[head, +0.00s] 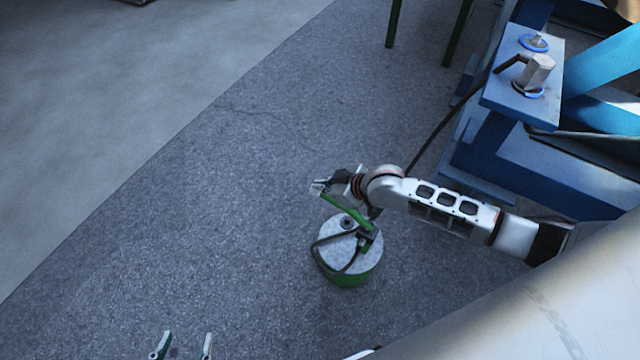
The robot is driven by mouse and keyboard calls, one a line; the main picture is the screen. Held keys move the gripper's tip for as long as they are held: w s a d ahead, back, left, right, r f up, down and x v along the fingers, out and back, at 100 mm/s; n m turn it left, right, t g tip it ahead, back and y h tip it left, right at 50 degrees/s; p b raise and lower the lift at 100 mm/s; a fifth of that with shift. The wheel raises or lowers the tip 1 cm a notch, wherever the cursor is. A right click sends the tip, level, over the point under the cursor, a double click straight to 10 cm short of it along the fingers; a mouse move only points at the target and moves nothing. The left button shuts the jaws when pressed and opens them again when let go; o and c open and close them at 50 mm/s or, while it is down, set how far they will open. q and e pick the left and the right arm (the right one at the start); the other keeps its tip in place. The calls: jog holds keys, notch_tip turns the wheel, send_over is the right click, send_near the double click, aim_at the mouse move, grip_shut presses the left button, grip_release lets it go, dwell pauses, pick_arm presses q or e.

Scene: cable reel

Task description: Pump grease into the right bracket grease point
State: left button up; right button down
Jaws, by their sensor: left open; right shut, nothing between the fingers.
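The grease pump is a green bucket (347,280) with a grey lid (333,229), standing on the floor. Its green lever (345,211) slants up to the left from the pump head. My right gripper (318,188) is shut at the lever's upper end, with nothing seen between its fingers; I cannot tell whether it touches the lever. A black hose (437,131) runs up to the blue bracket (508,97). A grey coupler (537,70) sits over the nearer blue-ringed grease point; another blue-ringed point (534,42) is uncovered. My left gripper (183,345) is open and empty at the bottom edge.
The blue steel frame (530,168) of the reel fills the upper right. Green legs (457,35) stand at the top. A large pale cylindrical surface crosses the lower right corner. The floor left of the bucket is clear.

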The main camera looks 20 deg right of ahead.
pick_arm(q)
jog(key=shift+r, duration=0.1)
pick_arm(e)
jog(key=shift+w, duration=0.1)
jog(key=shift+w+a+f+g+h+p, duration=0.3)
jog(key=shift+w+f, duration=0.05)
jog(key=shift+f, duration=0.05)
jog(key=f+g, duration=0.1)
jog(key=f, duration=0.1)
jog(key=w+a+f+g+h, duration=0.1)
jog(key=f, duration=0.1)
jog(key=f+g+h, duration=0.1)
jog(key=f, duration=0.1)
jog(key=shift+w+a+f, duration=0.2)
jog(key=shift+a, duration=0.05)
pick_arm(q)
jog(key=shift+w+d+r+b, duration=0.1)
jog(key=shift+w+d+b, duration=0.15)
jog(key=shift+d+b, duration=0.45)
pick_arm(e)
notch_tip(320, 180, down, 5)
jog(key=shift+w+f, duration=0.1)
jog(key=shift+f, duration=0.1)
pick_arm(q)
jog(key=shift+a, duration=0.15)
pick_arm(e)
jog(key=shift+d, duration=0.1)
